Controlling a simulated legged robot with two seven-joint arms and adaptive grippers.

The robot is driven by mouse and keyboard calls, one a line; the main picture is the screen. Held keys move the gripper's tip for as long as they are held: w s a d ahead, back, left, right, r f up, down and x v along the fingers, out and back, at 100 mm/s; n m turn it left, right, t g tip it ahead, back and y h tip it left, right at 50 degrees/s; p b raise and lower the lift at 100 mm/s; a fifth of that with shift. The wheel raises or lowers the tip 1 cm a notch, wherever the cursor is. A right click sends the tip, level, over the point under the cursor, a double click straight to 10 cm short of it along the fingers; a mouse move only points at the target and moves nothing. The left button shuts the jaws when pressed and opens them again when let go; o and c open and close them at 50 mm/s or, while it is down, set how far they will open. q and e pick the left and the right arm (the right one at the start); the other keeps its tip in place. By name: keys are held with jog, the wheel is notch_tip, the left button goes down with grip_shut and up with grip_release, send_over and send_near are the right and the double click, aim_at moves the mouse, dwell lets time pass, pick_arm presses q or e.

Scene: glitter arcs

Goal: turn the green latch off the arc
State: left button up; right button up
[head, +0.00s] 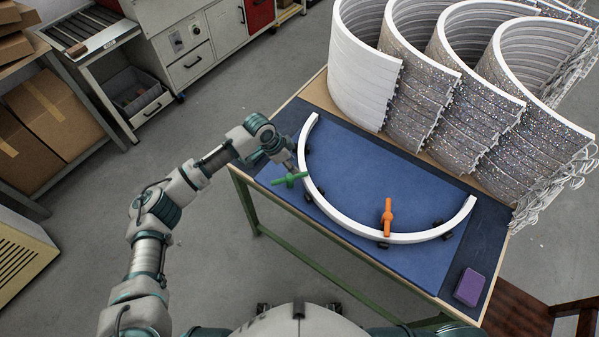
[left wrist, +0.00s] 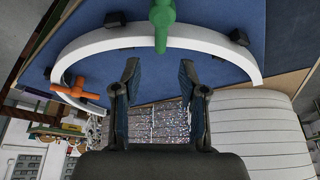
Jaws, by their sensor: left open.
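The white arc (head: 336,214) lies on the blue mat (head: 372,170), held among several small black blocks. The green latch (head: 289,180) is at the arc's left part; in the left wrist view the latch (left wrist: 162,22) lies across the arc (left wrist: 205,36). An orange latch (head: 388,217) lies across the arc's front part and also shows in the left wrist view (left wrist: 78,88). My left gripper (head: 288,162) is just behind the green latch. In the left wrist view its fingers (left wrist: 158,78) are apart with nothing between them, and the latch is beyond their tips. My right gripper is out of view.
Tall curved glittery stacks (head: 420,75) and a plain white one (head: 362,75) fill the table's back. A purple block (head: 469,287) lies at the right front corner. The mat inside the arc is clear. A grey cabinet (head: 190,55) stands beyond the table.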

aim_at(300, 174)
pick_arm(q)
jog(key=x, duration=0.7)
jog(key=shift+w+a+f, duration=0.1)
jog(key=shift+a+f, duration=0.15)
jog(key=shift+f, duration=0.1)
jog(key=shift+d, duration=0.15)
jog(key=shift+c, duration=1.4)
grip_shut()
